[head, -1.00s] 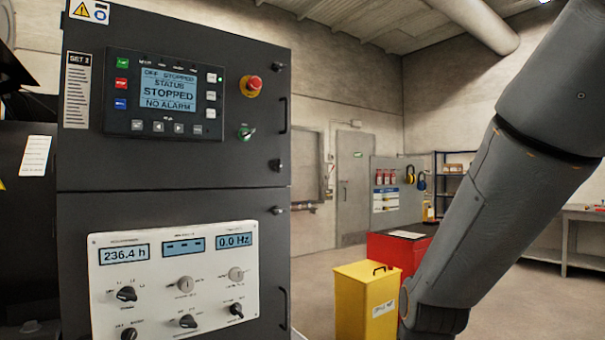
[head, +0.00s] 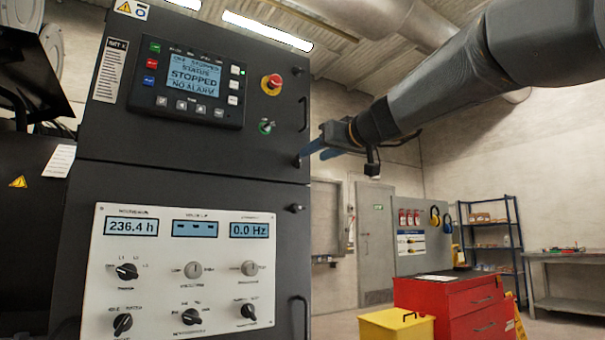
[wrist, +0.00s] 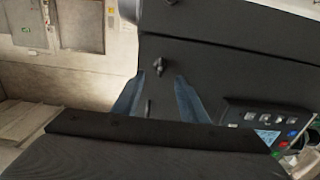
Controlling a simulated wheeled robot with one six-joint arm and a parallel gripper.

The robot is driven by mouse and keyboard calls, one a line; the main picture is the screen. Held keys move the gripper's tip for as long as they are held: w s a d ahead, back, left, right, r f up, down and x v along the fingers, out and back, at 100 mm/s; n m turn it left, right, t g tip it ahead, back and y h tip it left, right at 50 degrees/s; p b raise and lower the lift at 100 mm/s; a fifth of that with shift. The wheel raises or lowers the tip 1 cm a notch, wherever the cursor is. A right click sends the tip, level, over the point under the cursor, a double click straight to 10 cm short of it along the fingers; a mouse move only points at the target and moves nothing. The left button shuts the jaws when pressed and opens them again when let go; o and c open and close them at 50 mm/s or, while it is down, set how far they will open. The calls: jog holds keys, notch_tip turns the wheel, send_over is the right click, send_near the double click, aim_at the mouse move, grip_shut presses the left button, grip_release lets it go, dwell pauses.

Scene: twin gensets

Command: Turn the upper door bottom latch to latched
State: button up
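The upper door (head: 200,130) is the dark panel with the display on the cabinet. Its bottom latch (head: 298,161) is a small dark knob low on the door's right edge. In the wrist view the latch (wrist: 160,67) stands out from the door, roughly lengthwise with the fingers; its exact turn is hard to tell. My gripper (head: 312,151) reaches in from the right, its blue fingertips close to the latch. In the wrist view my gripper (wrist: 160,77) is open, with the latch showing between the fingertips. I cannot tell whether they touch it.
A door handle (head: 304,113) and a top latch (head: 297,71) sit above on the same edge. The lower door's latch (head: 296,208) is just below the seam. A red tool cabinet (head: 455,300) and yellow bin (head: 397,326) stand on the right.

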aim_at(300, 159)
jog(key=shift+r+p+x, duration=0.15)
jog(key=shift+p+x, duration=0.45)
jog(key=shift+x, duration=1.3)
jog(key=shift+r+p+x, duration=0.15)
jog(key=shift+p+x, duration=0.45)
jog(key=shift+x, duration=1.35)
jog(key=shift+c, duration=0.4)
grip_shut()
